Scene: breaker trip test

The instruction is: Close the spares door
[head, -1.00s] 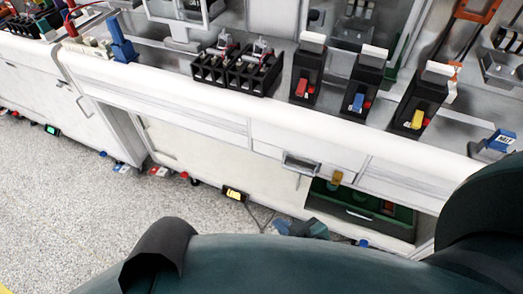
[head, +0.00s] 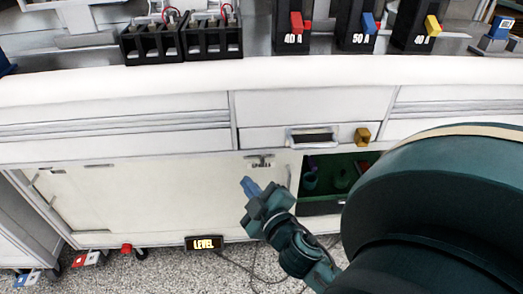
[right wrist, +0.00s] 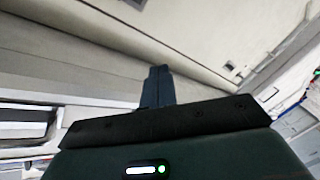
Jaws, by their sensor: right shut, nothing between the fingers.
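The spares door, as far as I can tell, is the cream panel (head: 150,195) under the bench in the head view. It has a small dark handle (head: 260,162) near its upper right corner. To its right, an open compartment (head: 320,208) shows a green interior with several small items. My right gripper (head: 249,187) is shut and empty, in front of the panel's right end, just below the handle. I cannot tell whether it touches the panel. Its closed fingers show in the right wrist view (right wrist: 157,85) before pale cabinet surfaces. My left gripper is out of view.
Breakers (head: 293,25) stand on the bench. My right arm hides the right side.

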